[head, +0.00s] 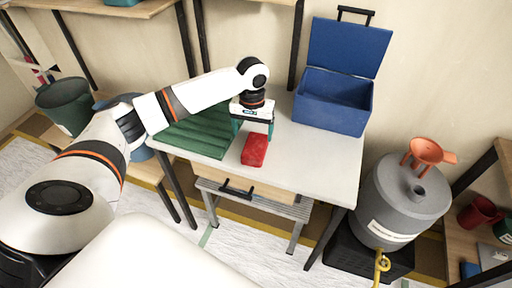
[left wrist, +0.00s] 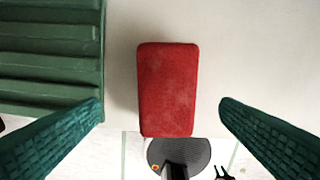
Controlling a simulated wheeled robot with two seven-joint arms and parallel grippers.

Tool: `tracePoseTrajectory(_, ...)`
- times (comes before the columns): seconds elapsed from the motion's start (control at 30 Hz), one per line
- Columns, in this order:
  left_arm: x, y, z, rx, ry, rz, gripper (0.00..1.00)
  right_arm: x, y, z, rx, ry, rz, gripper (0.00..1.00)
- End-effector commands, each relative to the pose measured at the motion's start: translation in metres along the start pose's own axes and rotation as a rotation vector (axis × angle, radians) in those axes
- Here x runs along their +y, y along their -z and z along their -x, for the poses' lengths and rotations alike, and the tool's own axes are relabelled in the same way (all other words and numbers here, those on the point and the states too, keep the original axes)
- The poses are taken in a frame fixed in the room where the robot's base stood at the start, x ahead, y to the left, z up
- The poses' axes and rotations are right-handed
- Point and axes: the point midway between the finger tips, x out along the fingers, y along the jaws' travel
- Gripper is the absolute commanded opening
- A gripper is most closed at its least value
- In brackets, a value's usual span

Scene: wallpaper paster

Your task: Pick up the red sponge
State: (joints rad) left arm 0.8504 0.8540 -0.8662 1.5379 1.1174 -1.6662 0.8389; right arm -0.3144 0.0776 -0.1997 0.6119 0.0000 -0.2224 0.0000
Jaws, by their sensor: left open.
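The red sponge (head: 255,150) lies flat on the white table (head: 325,155), close to its front edge. In the left wrist view the sponge (left wrist: 168,88) is upright in the picture, between the two green fingers and apart from both. My left gripper (head: 253,127) is open and empty, just above and behind the sponge, pointing down. Its fingers (left wrist: 160,125) show on both sides in the left wrist view. My right gripper is not in view.
A green ribbed tray (head: 195,135) lies left of the sponge. An open blue box (head: 330,103) stands at the back right of the table. A grey tank (head: 400,200) with an orange funnel (head: 427,151) is to the right. A dark green bucket (head: 65,105) is at left.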

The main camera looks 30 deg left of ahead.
Motion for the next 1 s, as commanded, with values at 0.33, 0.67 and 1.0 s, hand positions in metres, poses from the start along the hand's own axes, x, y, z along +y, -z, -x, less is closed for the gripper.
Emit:
tracePoseTrajectory(0.33,-0.004,0.002,-0.034,0.000,0.000,-0.003,0.85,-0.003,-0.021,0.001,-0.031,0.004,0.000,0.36)
tracePoseTrajectory(0.67,-0.007,0.003,-0.070,-0.002,0.000,-0.002,0.85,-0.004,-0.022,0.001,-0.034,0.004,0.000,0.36)
tracePoseTrajectory(1.0,-0.007,0.003,-0.070,-0.002,0.000,-0.003,0.63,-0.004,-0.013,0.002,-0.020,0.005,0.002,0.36)
